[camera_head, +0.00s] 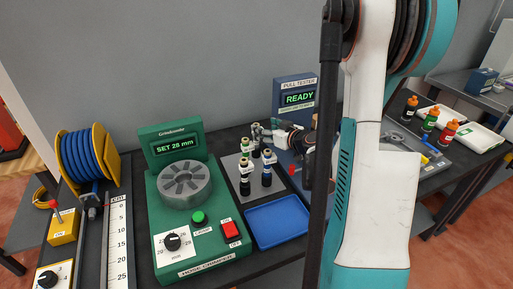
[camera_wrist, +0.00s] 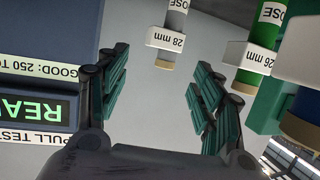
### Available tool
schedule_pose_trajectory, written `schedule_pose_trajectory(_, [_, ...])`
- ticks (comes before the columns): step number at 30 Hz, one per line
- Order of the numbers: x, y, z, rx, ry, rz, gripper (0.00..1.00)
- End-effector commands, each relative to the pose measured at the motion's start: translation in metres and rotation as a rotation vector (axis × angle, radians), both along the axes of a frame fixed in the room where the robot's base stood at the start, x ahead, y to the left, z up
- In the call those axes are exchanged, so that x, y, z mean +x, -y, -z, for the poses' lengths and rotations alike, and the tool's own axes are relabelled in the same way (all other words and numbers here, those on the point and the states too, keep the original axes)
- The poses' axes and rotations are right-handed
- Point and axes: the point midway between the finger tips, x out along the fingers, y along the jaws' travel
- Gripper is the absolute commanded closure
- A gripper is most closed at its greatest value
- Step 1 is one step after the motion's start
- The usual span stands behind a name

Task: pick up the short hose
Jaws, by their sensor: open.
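Several short upright hoses with brass ends and white labels stand on a grey plate (camera_head: 229,169), among them a blue one (camera_head: 267,175) and a dark one (camera_head: 244,178). I cannot tell which one the task means. My gripper (camera_head: 262,132) is at the back of this group, reaching in from the right; its fingers partly blend with the hoses. In the wrist view my gripper (camera_wrist: 162,75) is open and empty. A grey hose (camera_wrist: 177,20) labelled 28 mm shows between and beyond its fingertips. A green hose (camera_wrist: 264,35) labelled 26 mm is to the right, outside the fingers.
The pull tester (camera_head: 295,89) reads READY behind the gripper. An empty blue tray (camera_head: 277,225) lies in front of the plate. Bottles (camera_head: 430,120) and white trays are at right. My arm hides the bench's middle right.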

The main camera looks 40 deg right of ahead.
Motion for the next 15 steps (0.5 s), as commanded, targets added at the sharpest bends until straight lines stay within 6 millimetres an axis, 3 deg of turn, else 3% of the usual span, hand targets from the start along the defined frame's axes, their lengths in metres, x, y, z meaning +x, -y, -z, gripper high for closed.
schedule_pose_trajectory(7, [0.013, 0.001, 0.005, -0.001, 0.0, 0.0, 0.39])
schedule_pose_trajectory(15, [0.05, 0.003, 0.017, -0.001, 0.0, -0.001, 0.39])
